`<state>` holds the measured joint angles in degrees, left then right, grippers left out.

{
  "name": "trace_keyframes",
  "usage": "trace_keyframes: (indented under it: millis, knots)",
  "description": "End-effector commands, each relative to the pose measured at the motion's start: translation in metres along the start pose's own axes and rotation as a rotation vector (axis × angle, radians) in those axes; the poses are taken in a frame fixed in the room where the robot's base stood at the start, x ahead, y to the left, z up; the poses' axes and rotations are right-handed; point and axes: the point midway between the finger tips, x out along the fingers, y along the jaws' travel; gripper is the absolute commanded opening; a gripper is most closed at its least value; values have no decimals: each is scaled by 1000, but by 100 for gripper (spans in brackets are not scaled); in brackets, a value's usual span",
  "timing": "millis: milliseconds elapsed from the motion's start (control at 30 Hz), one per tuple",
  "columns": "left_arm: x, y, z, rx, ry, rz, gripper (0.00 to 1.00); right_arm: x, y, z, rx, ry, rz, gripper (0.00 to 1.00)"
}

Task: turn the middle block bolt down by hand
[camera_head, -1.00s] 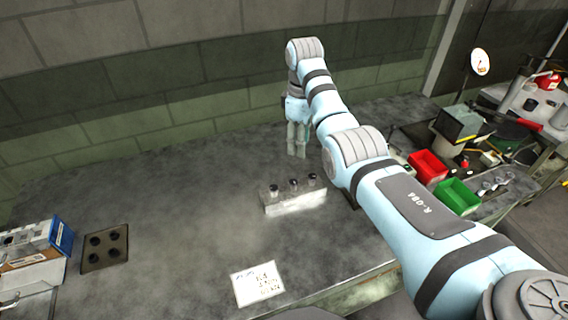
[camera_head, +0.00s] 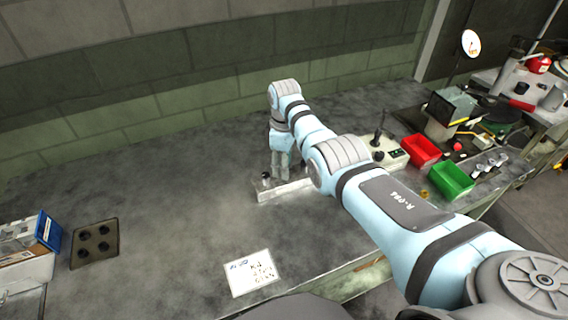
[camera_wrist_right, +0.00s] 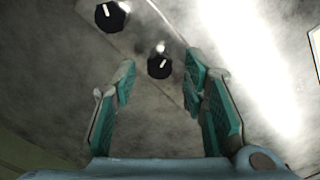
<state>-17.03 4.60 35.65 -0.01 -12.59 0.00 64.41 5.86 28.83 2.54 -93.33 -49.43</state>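The pale metal block (camera_head: 272,194) lies on the bench in the head view, with one dark-capped bolt (camera_head: 265,177) showing at its left end. My right gripper (camera_head: 281,172) points down over the block, and it and my arm hide the rest of the bolts. In the right wrist view the fingers of my right gripper (camera_wrist_right: 157,84) are open. A black cap with a white mark (camera_wrist_right: 159,66), apparently the middle bolt, sits between the fingertips with gaps on both sides. Another cap (camera_wrist_right: 110,16) is at the top left. My left gripper is out of view.
A written sheet (camera_head: 252,273) lies in front of the block. A dark plate with holes (camera_head: 95,243) and a blue box (camera_head: 47,232) are at left. A red bin (camera_head: 421,150), a green bin (camera_head: 452,179) and a lever box (camera_head: 386,150) stand at right.

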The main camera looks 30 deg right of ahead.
Motion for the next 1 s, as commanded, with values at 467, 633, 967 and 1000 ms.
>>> trace_keyframes:
  millis: [467, 633, 967, 1000]
  knots:
    - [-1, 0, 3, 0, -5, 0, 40, 0, 0, -1, 4, 1, 0, 0]
    - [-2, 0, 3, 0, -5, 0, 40, -1, 0, -1, 36, 2, 0, 0]
    - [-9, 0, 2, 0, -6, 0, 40, -2, 0, -1, 230, 1, -2, 0]
    - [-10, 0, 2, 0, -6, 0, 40, -2, 0, -1, 264, 1, -2, 0]
